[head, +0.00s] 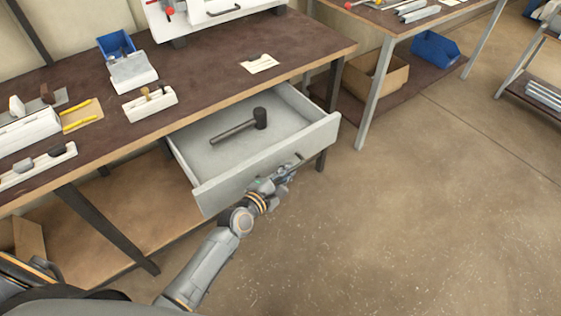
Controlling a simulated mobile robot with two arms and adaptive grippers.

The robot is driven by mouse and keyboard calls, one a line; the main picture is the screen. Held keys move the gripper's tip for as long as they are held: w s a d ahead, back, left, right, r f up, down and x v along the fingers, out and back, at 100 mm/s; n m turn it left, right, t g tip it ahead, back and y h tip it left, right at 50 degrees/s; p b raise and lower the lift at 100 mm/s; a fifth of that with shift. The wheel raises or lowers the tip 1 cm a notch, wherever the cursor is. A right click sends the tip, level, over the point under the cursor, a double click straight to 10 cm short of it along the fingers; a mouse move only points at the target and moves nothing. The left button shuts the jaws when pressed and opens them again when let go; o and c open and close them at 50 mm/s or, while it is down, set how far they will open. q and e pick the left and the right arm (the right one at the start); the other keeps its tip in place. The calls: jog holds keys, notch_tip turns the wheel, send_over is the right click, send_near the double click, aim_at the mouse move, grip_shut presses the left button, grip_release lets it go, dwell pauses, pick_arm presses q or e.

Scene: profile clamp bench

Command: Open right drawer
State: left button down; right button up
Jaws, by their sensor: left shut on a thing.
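The right drawer (290,128) is pulled well out from under the workbench, with its inside showing. A dark mallet (240,126) lies on the drawer floor. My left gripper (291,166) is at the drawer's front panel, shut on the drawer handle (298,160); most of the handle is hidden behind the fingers. My right gripper is not in view.
The brown workbench (205,70) carries a blue bin (116,44), white blocks and several small tools. A second table (400,22) stands at the back right, with a cardboard box (372,76) and a blue bin (435,48) beneath. Open floor (430,220) lies to the right.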

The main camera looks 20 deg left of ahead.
pick_arm(q)
jog(key=s+d+p, duration=0.1)
jog(key=s+d, duration=0.2)
jog(key=d, duration=0.1)
jog(key=shift+s+d+p, duration=0.35)
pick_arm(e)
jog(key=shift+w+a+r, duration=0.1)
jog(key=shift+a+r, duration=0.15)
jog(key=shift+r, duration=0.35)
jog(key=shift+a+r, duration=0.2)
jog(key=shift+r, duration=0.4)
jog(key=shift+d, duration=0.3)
pick_arm(q)
jog(key=c, duration=1.4)
grip_release()
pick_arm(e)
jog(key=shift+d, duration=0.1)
